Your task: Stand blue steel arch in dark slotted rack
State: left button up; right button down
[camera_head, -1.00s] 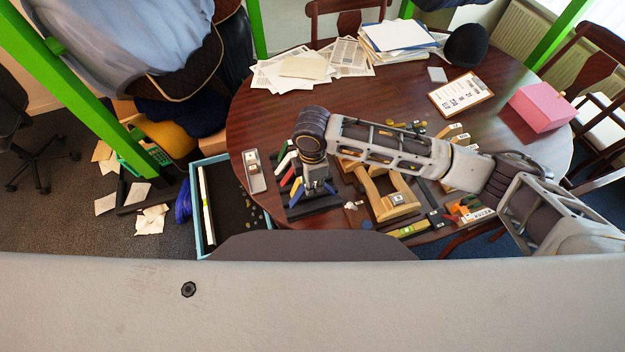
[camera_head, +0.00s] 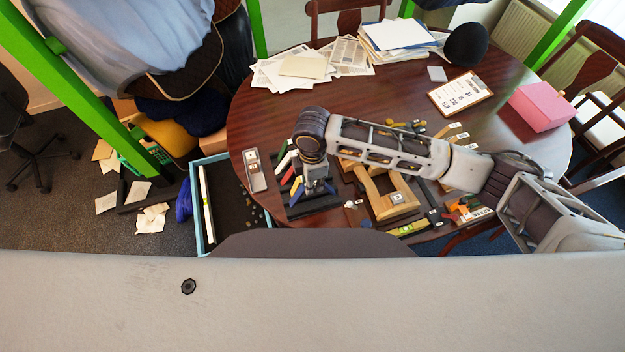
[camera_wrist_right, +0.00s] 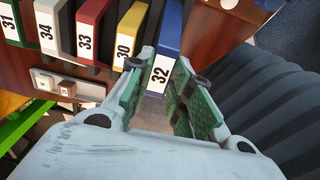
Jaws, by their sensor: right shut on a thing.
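My right gripper (camera_wrist_right: 162,68) is shut on the blue steel arch (camera_wrist_right: 170,34), which carries a white label 32. In the head view the right gripper (camera_head: 316,186) points down over the dark slotted rack (camera_head: 312,206), near the table's front edge. The blue arch stands at the end of a row, beside the yellow arch (camera_wrist_right: 130,24). The red arch (camera_wrist_right: 90,16), white arch (camera_wrist_right: 48,12) and green arch (camera_wrist_right: 14,14) follow to the left. The blue arch's feet are hidden, so I cannot tell whether it is seated. My left gripper is not in view.
A grey tray (camera_head: 255,172) lies left of the rack on the round table (camera_head: 400,88). A wooden frame (camera_head: 395,203) and loose parts lie to the right. A blue-rimmed bin (camera_head: 203,240) stands below at the left. Papers and a pink box (camera_head: 541,107) are farther back.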

jog(key=shift+f, duration=0.75)
dwell(0.4)
jog(key=shift+f+p, duration=0.35)
jog(key=shift+f, duration=0.75)
dwell(2.3)
jog(key=shift+p, duration=0.5)
dwell(1.6)
jog(key=c, duration=0.8)
grip_release()
jog(key=shift+r, duration=0.1)
